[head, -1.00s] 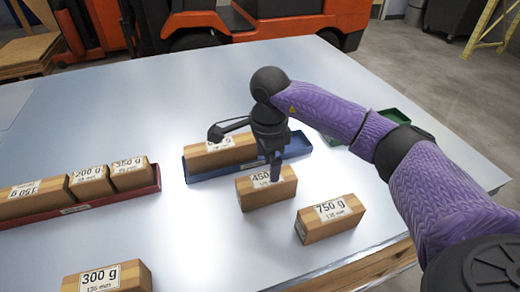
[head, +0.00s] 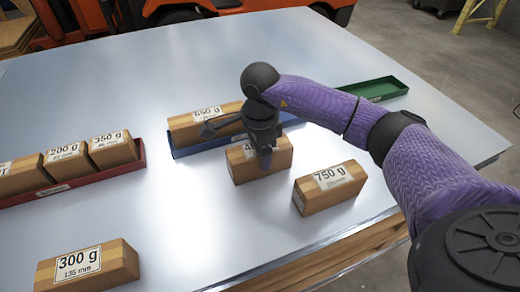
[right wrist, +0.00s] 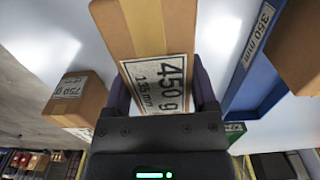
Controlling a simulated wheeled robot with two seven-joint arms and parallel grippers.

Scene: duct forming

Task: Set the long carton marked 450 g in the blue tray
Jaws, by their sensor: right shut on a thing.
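The carton marked 450 g (head: 250,172) is a wood-brown block with a white label, in front of the blue tray. My right gripper (head: 265,150) is shut on it from above; one finger covers part of its label. The right wrist view shows the carton (right wrist: 150,35) between both fingers. I cannot tell whether it still touches the table. The blue tray (head: 205,148) lies just behind it and holds a carton marked 650 g (head: 190,126) in its left part. My right gripper hides the tray's middle. My left gripper is not in view.
A carton marked 750 g (head: 328,190) stands close to the right. One marked 300 g (head: 110,264) is at the front left. A red tray (head: 85,182) with several cartons is at left. A green tray (head: 375,90) lies behind my right arm. The table's back is clear.

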